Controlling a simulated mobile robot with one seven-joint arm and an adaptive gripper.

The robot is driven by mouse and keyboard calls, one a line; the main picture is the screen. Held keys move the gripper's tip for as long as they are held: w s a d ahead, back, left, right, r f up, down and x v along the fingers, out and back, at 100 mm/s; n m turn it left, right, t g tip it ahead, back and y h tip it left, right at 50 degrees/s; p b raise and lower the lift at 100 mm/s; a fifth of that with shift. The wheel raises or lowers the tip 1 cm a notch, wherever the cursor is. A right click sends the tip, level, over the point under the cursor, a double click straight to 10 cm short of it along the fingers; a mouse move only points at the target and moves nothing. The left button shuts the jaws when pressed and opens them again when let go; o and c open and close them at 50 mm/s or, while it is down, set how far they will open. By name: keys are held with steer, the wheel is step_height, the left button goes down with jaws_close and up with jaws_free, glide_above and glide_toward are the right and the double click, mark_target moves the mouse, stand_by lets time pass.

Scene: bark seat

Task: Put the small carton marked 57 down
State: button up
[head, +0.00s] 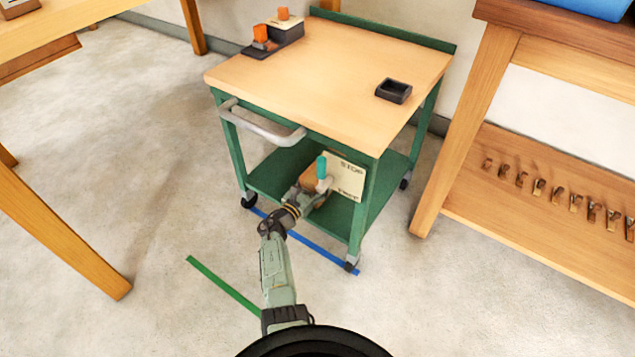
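My arm reaches forward to the open front of a green cart with a wooden top (330,75). My gripper (318,184) is at the cart's lower shelf (270,176), below the top. A small brown box-like thing (311,177) shows right at the gripper, beside an upright teal piece (321,166). It may be the carton, but no number 57 can be read on it. The gripper's fingers are small and partly hidden, so I cannot tell whether they grip it or whether it touches the shelf.
A cream sign reading STOP (349,180) stands just right of the gripper. The cart top holds a black tray (394,91) and a dark holder with orange pieces (272,42); its middle is clear. A handle (262,124) juts out in front. Wooden benches flank the cart.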

steer(key=o, duration=1)
steer(key=shift+f, duration=0.2)
steer(key=shift+c, duration=0.2)
steer(key=o, duration=0.5)
steer(key=shift+r, duration=0.1)
